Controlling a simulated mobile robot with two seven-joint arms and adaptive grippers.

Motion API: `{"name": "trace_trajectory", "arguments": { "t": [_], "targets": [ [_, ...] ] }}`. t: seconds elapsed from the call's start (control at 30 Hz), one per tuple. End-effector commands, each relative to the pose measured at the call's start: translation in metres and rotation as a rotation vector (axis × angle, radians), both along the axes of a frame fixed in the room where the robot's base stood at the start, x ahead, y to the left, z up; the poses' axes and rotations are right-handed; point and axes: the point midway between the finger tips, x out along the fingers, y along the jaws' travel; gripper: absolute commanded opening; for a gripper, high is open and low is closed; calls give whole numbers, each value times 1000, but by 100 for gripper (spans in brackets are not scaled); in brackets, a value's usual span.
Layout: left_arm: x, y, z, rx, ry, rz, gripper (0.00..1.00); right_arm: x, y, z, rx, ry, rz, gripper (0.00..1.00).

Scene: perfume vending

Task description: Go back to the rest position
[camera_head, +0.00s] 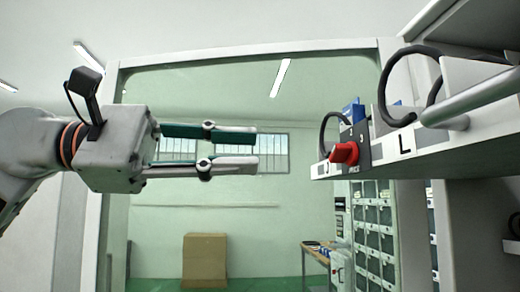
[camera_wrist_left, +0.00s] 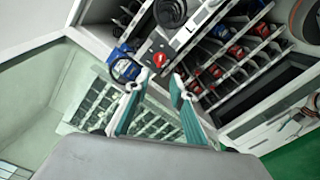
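My left gripper (camera_head: 257,148) reaches in from the left in the head view, its two fingers level and pointing right. The fingers are apart with nothing between them. In the left wrist view, the fingertips (camera_wrist_left: 159,84) also stand apart and empty. A red rotary knob (camera_head: 345,153) on a dark plate is at the end of a grey shelf-like panel, right of the fingertips with a clear gap in the head view. The knob (camera_wrist_left: 158,60) appears just beyond the fingertips in the left wrist view. My right gripper is in neither view.
The grey panel (camera_head: 405,143) carries a white "L" label, black cables and a metal bar (camera_head: 470,97). Shelves (camera_wrist_left: 235,55) with red and blue items fill the wrist view's upper right. A cardboard box (camera_head: 204,260) and a table (camera_head: 316,254) stand farther back. A pale frame (camera_head: 250,52) surrounds the room view.

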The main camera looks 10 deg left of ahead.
Motion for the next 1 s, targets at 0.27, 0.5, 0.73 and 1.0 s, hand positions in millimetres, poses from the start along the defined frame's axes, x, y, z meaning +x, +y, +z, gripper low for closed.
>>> {"name": "trace_trajectory", "arguments": {
  "t": [0.27, 0.5, 0.73, 1.0],
  "targets": [
    [-1, 2, 0, 0, 0, -1, 24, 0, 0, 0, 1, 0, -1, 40],
    [-1, 2, 0, 0, 0, 0, 24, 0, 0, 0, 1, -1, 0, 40],
    [10, -7, -17, -49, 105, -56, 24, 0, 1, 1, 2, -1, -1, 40],
    [51, -29, -76, -314, 567, -263, 24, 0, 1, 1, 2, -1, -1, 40]
  ]
}}
